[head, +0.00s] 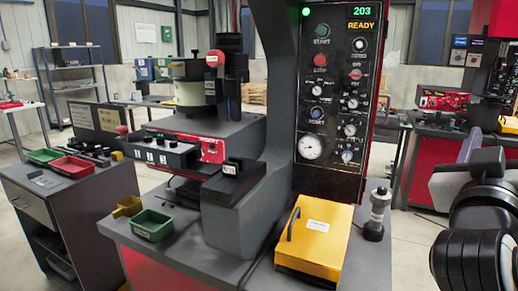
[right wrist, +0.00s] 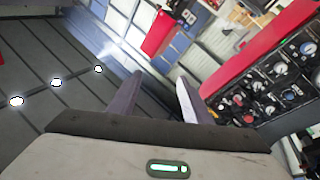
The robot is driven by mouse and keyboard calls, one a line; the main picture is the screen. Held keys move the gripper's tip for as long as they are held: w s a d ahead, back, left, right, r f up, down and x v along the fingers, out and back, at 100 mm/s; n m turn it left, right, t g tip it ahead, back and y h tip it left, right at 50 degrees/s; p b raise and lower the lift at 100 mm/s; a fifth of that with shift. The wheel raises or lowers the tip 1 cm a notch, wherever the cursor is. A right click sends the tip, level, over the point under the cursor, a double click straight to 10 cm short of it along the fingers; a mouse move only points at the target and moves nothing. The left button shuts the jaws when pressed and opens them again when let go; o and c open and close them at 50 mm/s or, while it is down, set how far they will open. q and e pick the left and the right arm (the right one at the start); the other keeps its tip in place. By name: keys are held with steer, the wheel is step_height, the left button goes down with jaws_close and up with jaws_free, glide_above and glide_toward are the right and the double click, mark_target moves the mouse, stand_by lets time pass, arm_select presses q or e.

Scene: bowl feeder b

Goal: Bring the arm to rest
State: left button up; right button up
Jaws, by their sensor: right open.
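My right arm (head: 480,215) shows at the right edge of the head view, raised in front of the floor and clear of the machine. In the right wrist view my right gripper (right wrist: 160,90) has its two dark fingers apart with nothing between them. That view is steeply tilted and takes in the ceiling with its lamps and a control panel (right wrist: 275,85) at the right. My left arm and left gripper do not show in either view.
The feeder machine's panel (head: 330,110) reads READY, with a green lamp lit. A yellow box (head: 315,245) with a handle and a grey cylinder (head: 376,215) stand on the bench. A green bin (head: 152,225) sits front left. A side cart (head: 75,205) holds red and green trays.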

steer(key=s+d+r+n+h, duration=0.2)
steer(key=s+d+r+h, duration=0.4)
steer(key=d+r, duration=0.2)
steer(key=w+a+f+n+y, duration=0.1)
steer(key=w+f+n+y, duration=0.35)
steer(key=f, duration=0.75)
steer(key=w+a+f+n+y, duration=0.1)
steer(key=w+f+n+y, duration=0.4)
steer(key=f, duration=0.6)
steer(key=w+a+f+n+y, duration=0.1)
steer(key=w+f+n+y, duration=0.4)
steer(key=f, duration=0.7)
steer(key=s+a+f+g+y, duration=0.1)
steer(key=s+f+g+y, duration=0.1)
steer(key=s+f, duration=0.5)
steer(key=s+f+g+y, duration=0.1)
steer(key=s+f+y, duration=0.1)
steer(key=f, duration=0.9)
steer(key=s+a+f+m+g+y, duration=0.25)
steer(key=s+f+g, duration=0.25)
steer(key=s+f, duration=1.15)
steer(key=a+m+t+y, duration=0.1)
steer(key=a+m, duration=0.6)
steer(key=a, duration=1.4)
steer(key=shift+s+f+m+t+y, duration=0.3)
steer(key=shift+s+y, duration=0.15)
steer(key=shift+y, duration=0.25)
